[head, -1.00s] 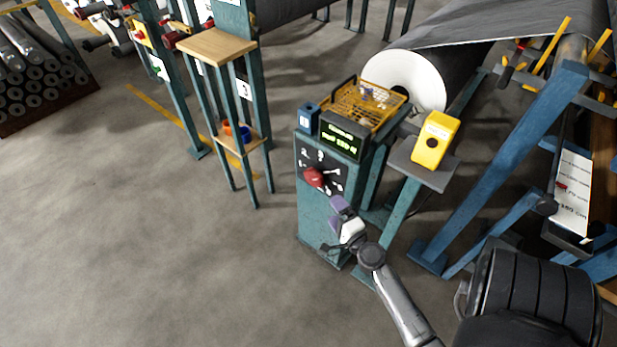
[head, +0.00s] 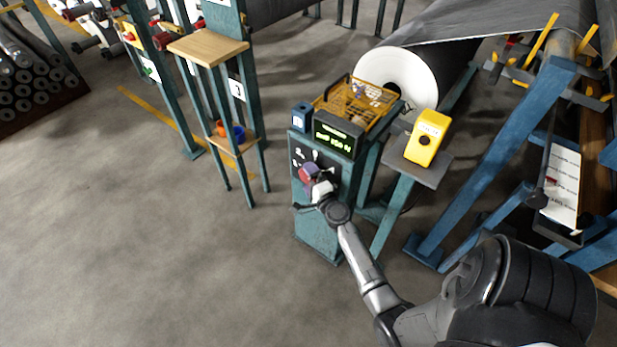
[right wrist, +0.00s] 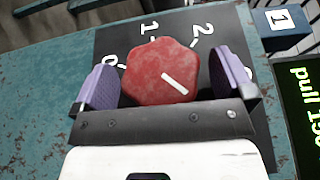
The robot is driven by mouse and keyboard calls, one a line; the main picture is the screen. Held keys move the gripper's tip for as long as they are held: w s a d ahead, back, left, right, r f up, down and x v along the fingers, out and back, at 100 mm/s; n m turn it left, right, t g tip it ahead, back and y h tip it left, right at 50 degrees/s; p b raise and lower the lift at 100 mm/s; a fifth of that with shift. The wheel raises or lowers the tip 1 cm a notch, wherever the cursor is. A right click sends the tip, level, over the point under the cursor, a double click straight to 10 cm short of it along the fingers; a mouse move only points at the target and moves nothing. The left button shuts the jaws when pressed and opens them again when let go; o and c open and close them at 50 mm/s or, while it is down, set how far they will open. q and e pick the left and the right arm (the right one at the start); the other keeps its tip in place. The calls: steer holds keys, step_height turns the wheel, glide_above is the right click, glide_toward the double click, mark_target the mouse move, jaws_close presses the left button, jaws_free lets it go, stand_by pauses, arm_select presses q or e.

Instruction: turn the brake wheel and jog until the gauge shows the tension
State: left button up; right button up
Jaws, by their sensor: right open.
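The red lobed brake wheel (right wrist: 160,72) has a white pointer line and sits on a black dial plate (right wrist: 118,38) with white numbers. In the head view the wheel (head: 309,172) is partly hidden by my right gripper (head: 316,178). In the right wrist view my right gripper (right wrist: 170,78) is open, with one purple finger pad on each side of the wheel and a gap visible at each. A green-lit display (head: 336,136) stands on top of the teal cabinet (head: 318,232); its text is too blurred to read surely. My left gripper is not in view.
A yellow box with a black button (head: 426,138) stands on a grey stand right of the cabinet. A yellow wire basket (head: 358,103) lies behind the display. A small blue block (head: 301,116) sits beside it. Floor left of the cabinet is clear.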

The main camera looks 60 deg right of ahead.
steer(key=shift+w+d, duration=0.2)
steer(key=shift+w, duration=0.1)
steer(key=shift+c, duration=0.4)
steer(key=c, duration=0.8)
steer(key=shift+r, duration=0.1)
steer(key=g+y+p, duration=0.1)
steer(key=g+p, duration=0.1)
steer(key=p, duration=0.6)
steer(key=n+g+p, duration=0.1)
steer(key=g+p, duration=0.1)
steer(key=p, duration=0.7)
steer(key=shift+r+n+y, duration=0.15)
steer(key=shift+n+y, duration=0.15)
steer(key=shift+y, duration=0.1)
steer(key=shift+f+p, duration=0.25)
steer(key=shift+p, duration=0.4)
